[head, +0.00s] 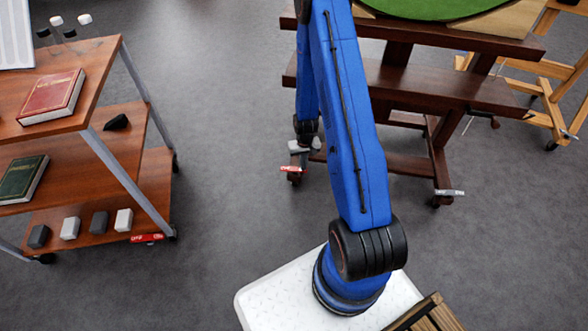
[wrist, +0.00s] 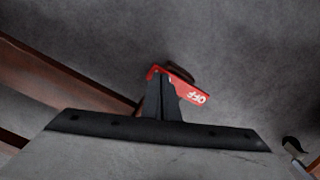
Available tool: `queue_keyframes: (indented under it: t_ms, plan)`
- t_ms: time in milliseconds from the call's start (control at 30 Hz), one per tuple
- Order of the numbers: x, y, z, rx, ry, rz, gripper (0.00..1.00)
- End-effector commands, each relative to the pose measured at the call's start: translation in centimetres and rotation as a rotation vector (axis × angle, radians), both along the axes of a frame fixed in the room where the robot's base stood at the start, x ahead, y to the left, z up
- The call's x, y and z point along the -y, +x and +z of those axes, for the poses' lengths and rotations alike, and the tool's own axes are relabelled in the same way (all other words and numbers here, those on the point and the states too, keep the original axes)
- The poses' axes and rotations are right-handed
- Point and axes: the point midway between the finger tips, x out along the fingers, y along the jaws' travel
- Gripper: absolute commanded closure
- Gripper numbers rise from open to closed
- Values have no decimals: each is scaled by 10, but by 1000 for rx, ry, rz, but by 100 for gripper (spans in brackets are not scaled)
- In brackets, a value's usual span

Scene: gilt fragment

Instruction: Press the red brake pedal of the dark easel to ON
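The dark easel (head: 400,80) stands at the upper middle of the head view, on a dark wooden base with casters. Its red brake pedal (head: 291,169) is at the front left caster. In the wrist view the red pedal (wrist: 182,86) shows white letters OFF. My gripper (head: 304,148) points down just above the pedal in the head view. In the wrist view my gripper's dark fingers (wrist: 161,90) look shut together, with nothing between them. Their tips overlap the left part of the pedal; I cannot tell whether they touch it.
A grey lever (head: 449,192) is at the easel's right caster. A wooden cart (head: 75,125) with books and small blocks stands at left, with its own red pedal (head: 147,238). A lighter easel (head: 555,100) is at the right. Grey floor (head: 225,130) is clear between cart and easel.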

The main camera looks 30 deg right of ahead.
Motion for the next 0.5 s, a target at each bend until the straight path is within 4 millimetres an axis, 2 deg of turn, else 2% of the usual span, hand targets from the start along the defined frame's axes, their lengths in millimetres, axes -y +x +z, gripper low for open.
queue_keyframes:
  t_ms: [500]
  plan:
    - [0, 0, -7, 0, 0, 0, 100]
